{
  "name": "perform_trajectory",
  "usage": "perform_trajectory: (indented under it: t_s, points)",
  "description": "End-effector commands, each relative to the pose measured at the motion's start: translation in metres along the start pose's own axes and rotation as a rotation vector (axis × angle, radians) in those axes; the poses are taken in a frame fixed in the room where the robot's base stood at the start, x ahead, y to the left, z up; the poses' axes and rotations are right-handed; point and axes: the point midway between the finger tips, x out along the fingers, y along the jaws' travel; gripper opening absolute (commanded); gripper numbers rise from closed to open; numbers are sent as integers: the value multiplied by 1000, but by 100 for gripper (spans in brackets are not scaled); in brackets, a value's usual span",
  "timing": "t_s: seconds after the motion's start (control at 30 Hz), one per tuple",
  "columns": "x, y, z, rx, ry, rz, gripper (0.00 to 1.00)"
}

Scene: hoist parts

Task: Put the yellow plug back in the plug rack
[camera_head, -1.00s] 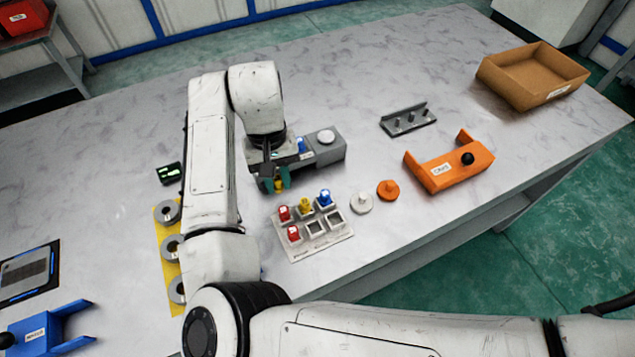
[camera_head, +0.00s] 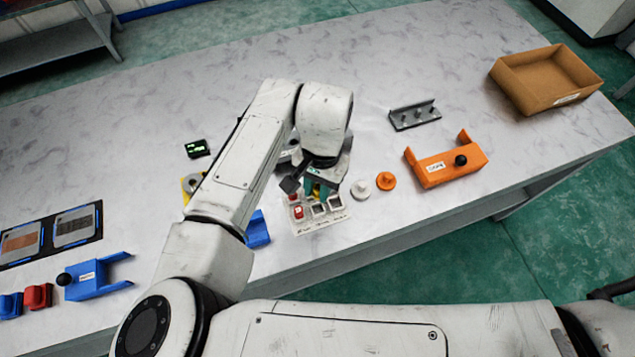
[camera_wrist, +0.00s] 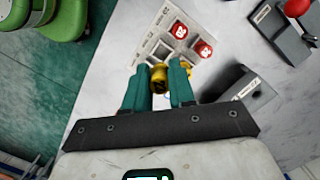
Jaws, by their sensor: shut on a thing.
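The plug rack (camera_head: 322,226) is a pale block with two rows of square sockets. Its near row holds a red plug (camera_head: 298,212) at the left; the middle and right sockets look empty. My gripper (camera_head: 316,190) is over the rack and hides much of its far row. In the wrist view, the teal fingers of my gripper (camera_wrist: 160,68) are shut on a yellow plug (camera_wrist: 158,76). The rack (camera_wrist: 145,47) lies beyond the fingertips with two red plugs (camera_wrist: 180,31) and an empty socket (camera_wrist: 162,51). A second yellow plug beside the right finger is mostly hidden. I cannot tell whether the held plug touches the rack.
A white knob (camera_head: 360,189) and an orange knob (camera_head: 386,181) lie right of the rack. An orange bracket (camera_head: 440,172), a grey pegged holder (camera_head: 415,116) and a cardboard box (camera_head: 545,78) are farther right. A blue bracket (camera_head: 97,279) is at left. The table's far middle is clear.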

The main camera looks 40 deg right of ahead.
Motion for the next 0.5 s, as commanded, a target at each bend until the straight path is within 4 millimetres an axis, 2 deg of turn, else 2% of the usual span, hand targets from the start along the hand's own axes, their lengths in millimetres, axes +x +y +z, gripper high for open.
perform_trajectory:
  t_s: [0.03, 0.5]
  points:
    - [7, 0, -1, 0, -1, 0, 0]
    - [46, 0, -7, -2, 0, 1, 0]
